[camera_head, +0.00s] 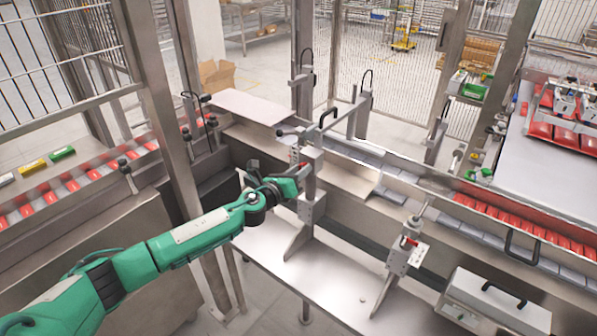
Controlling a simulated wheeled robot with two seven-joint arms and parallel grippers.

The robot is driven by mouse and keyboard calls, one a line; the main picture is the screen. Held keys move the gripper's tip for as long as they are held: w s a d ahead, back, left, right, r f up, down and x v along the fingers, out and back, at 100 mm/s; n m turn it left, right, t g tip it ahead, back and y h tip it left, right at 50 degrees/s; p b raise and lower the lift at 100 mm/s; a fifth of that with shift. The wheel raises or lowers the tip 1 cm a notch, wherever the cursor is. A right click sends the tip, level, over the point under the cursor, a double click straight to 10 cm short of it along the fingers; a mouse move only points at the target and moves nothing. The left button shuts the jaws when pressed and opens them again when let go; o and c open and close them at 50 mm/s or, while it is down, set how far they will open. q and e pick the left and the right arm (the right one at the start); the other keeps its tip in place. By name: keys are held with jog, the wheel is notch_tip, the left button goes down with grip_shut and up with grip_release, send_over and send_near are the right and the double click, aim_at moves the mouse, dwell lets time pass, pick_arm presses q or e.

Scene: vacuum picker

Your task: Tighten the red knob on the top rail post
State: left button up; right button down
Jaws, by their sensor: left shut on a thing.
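My left arm reaches in from the lower left, and my left gripper (302,174) is at the upper part of the metal rail post (312,200). It is shut on the red knob there, which is mostly hidden by the gripper and wrist. The post stands upright on a bracket on the steel ledge. A second, shorter post (403,256) with a small red part (408,241) stands apart to the right. My right gripper is not in view.
A conveyor with red packs (520,226) runs along the right, and another (60,189) lies at the left. A steel frame upright (165,110) stands close beside my arm. A grey box with a black handle (497,300) is at the lower right. The steel ledge (335,275) is mostly bare.

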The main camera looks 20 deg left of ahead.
pick_arm(q)
jog(key=shift+f, duration=0.15)
jog(key=o, duration=1)
jog(key=shift+b+v, duration=1.65)
jog(key=shift+v, duration=5.3)
